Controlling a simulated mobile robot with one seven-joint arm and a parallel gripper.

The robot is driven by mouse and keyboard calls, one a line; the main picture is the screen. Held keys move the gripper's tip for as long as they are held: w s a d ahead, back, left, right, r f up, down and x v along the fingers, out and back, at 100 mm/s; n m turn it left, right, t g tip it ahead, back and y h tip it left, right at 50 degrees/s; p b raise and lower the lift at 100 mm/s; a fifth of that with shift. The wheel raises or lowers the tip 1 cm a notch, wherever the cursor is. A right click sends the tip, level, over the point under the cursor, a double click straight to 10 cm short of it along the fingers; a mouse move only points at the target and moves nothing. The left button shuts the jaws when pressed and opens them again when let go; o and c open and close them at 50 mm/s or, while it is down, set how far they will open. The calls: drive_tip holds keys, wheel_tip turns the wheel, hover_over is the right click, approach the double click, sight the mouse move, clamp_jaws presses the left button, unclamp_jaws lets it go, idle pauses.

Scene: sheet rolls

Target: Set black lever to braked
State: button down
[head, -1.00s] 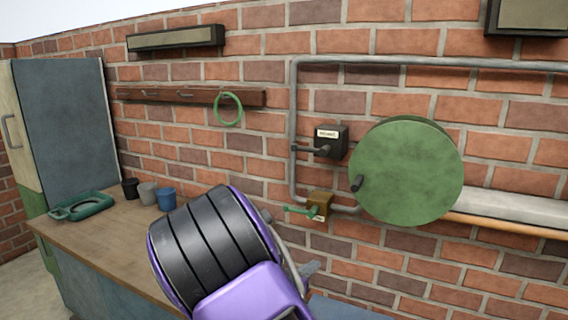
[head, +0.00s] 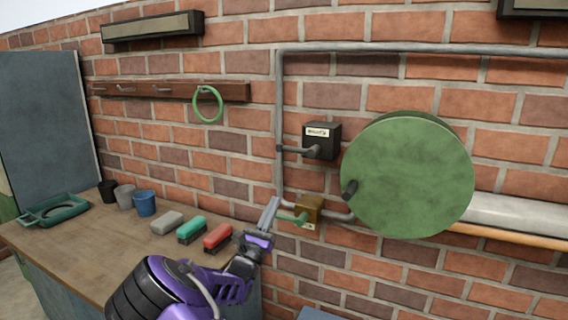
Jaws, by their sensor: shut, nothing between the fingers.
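The black lever (head: 298,150) sticks out to the left from a black box (head: 323,138) on the brick wall, lying about level. The box has a small white label that is too small to read. A brass-coloured box (head: 312,211) with a green lever (head: 293,218) is mounted below it. My gripper (head: 270,212) is shut and empty, pointing up, left of the green lever and below the black lever. It overlaps the green lever's end in the picture; I cannot tell whether they touch.
A large green drum (head: 408,175) with a dark handle is right of the boxes. A grey pipe (head: 279,110) runs up the wall. Red (head: 218,237), green (head: 191,228) and grey (head: 167,222) blocks and several cups stand on the bench (head: 85,245). A green ring (head: 208,104) hangs from a rail.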

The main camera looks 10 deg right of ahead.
drive_tip(key=shift+r, duration=0.1)
drive_tip(key=s+a+r+x, duration=0.1)
drive_tip(key=r+x, duration=0.1)
drive_tip(key=x, duration=1)
drive_tip(key=shift+w+d+r, duration=0.2)
drive_tip(key=shift+d+r, duration=0.05)
drive_tip(key=shift+r, duration=0.05)
drive_tip(key=shift+a+r+m+g+h, duration=0.1)
drive_tip(key=shift+r+m+g+h, duration=0.15)
drive_tip(key=shift+m, duration=0.35)
drive_tip(key=shift+a+r+m+g+h, duration=0.1)
drive_tip(key=shift+m+g+h, duration=0.25)
drive_tip(key=shift+m, duration=0.25)
wheel_tip(320, 180, up, 8)
drive_tip(key=m+g+h, duration=0.3)
drive_tip(key=m+g, duration=0.8)
drive_tip(key=m, duration=0.7)
hover_over(291, 151)
drive_tip(key=s, duration=0.2)
drive_tip(key=shift+s+d+r+m+g+y+p, duration=0.15)
drive_tip(key=shift+m+g+y+p, duration=0.15)
drive_tip(key=shift+m, duration=0.35)
drive_tip(key=shift+d+r+m+g+y+p, duration=0.1)
drive_tip(key=shift+m+y+p, duration=0.2)
drive_tip(key=shift+m, duration=0.35)
